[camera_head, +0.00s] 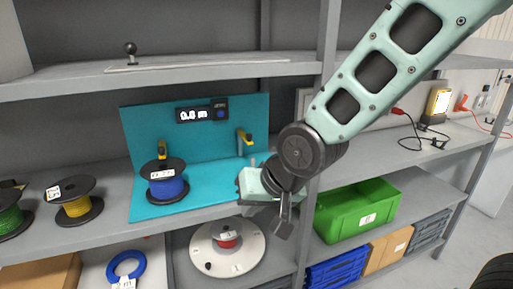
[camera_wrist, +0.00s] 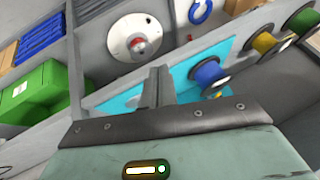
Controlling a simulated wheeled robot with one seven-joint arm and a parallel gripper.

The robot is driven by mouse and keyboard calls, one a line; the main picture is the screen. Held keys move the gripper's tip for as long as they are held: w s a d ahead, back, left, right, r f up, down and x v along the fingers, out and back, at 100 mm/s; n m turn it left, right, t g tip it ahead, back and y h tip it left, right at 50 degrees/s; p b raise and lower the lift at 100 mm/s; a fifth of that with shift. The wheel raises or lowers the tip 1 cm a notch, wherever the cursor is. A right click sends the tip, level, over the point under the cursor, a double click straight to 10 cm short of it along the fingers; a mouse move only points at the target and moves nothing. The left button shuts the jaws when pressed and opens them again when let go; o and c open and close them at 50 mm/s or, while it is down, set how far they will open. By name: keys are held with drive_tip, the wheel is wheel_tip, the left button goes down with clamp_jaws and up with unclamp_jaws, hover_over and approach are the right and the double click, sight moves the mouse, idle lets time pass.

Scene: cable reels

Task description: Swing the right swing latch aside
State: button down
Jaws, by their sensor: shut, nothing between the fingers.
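The right swing latch (camera_head: 245,137) is a small yellow and dark piece on the upright teal panel (camera_head: 200,146). A similar yellow left latch (camera_head: 162,147) stands behind the blue reel (camera_head: 165,183). My gripper (camera_head: 282,228) is shut and empty, in front of the shelf edge. It is below and to the right of the right latch, clearly apart from it. In the wrist view the shut fingers (camera_wrist: 158,80) show in front of the teal base (camera_wrist: 130,99), with the blue reel (camera_wrist: 208,75) to their right. The right latch is not clearly visible there.
Yellow (camera_head: 76,208) and green (camera_head: 10,217) reels stand at left. A white disc with a red reel (camera_head: 227,236) is on the lower shelf. A green crate (camera_head: 357,210) and shelf post (camera_head: 325,60) are at right.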

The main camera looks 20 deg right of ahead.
drive_tip(key=w+d+m+t+h+b, duration=0.1)
drive_tip(key=w+d+m+t+b, duration=0.7)
drive_tip(key=w+d+m+t, duration=0.65)
drive_tip(key=w+a+g+p, duration=0.1)
drive_tip(key=w+p, duration=0.3)
drive_tip(key=w, duration=1)
drive_tip(key=shift+w+a+r+g, duration=0.3)
drive_tip(key=shift+w+g, duration=0.05)
drive_tip(key=shift+g, duration=0.4)
drive_tip(key=shift+a+m, duration=0.1)
drive_tip(key=shift+m, duration=0.25)
